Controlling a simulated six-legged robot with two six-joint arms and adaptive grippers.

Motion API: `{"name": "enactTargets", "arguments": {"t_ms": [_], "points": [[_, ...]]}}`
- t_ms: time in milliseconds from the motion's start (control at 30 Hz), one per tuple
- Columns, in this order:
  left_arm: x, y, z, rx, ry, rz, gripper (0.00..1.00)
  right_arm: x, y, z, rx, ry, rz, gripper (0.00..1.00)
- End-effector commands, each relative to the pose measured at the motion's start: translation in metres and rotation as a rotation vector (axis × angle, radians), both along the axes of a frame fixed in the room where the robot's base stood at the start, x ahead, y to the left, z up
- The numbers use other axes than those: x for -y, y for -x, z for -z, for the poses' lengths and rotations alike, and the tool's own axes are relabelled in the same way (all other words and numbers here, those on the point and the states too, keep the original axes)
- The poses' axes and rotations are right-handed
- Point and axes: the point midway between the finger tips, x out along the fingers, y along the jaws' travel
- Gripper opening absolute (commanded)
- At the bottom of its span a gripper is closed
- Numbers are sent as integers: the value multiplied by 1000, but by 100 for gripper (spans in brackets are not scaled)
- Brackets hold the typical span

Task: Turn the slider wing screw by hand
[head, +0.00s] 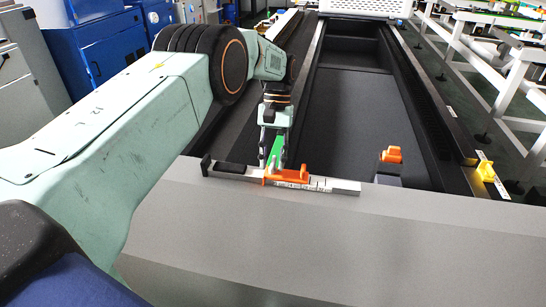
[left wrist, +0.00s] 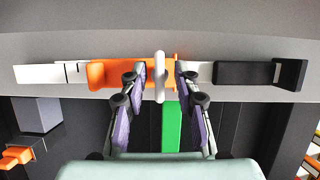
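A flat pale rail (head: 334,186) with scale marks and a black end stop (head: 206,165) lies along the front edge of the grey panel. An orange slider (head: 287,177) sits around it; the slider also shows in the left wrist view (left wrist: 98,73). A light grey wing screw (left wrist: 160,76) stands out from the slider, its wing upright in the left wrist view. My left gripper (head: 274,160) is over the slider. In the left wrist view its fingers (left wrist: 160,88) are apart, one on each side of the wing screw, with gaps to it. My right gripper is not in view.
A green strip (left wrist: 172,126) shows between my left fingers. An orange-topped block (head: 391,155) stands right of the rail. A yellow part (head: 486,171) sits farther right. The dark recessed bay (head: 370,120) lies behind; blue cabinets (head: 97,53) stand at left.

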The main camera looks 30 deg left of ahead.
Motion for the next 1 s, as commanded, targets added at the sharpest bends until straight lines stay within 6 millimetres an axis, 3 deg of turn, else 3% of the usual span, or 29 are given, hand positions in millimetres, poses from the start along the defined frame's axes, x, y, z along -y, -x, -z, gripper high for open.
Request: {"name": "enactTargets", "arguments": {"t_ms": [333, 733, 1000], "points": [[0, -2, -8, 7, 0, 0, 33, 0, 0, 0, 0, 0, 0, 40], [0, -2, -77, 5, 1, 0, 33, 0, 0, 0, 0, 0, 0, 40], [0, -1, -100, 3, 0, 1, 33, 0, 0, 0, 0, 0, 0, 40]]}}
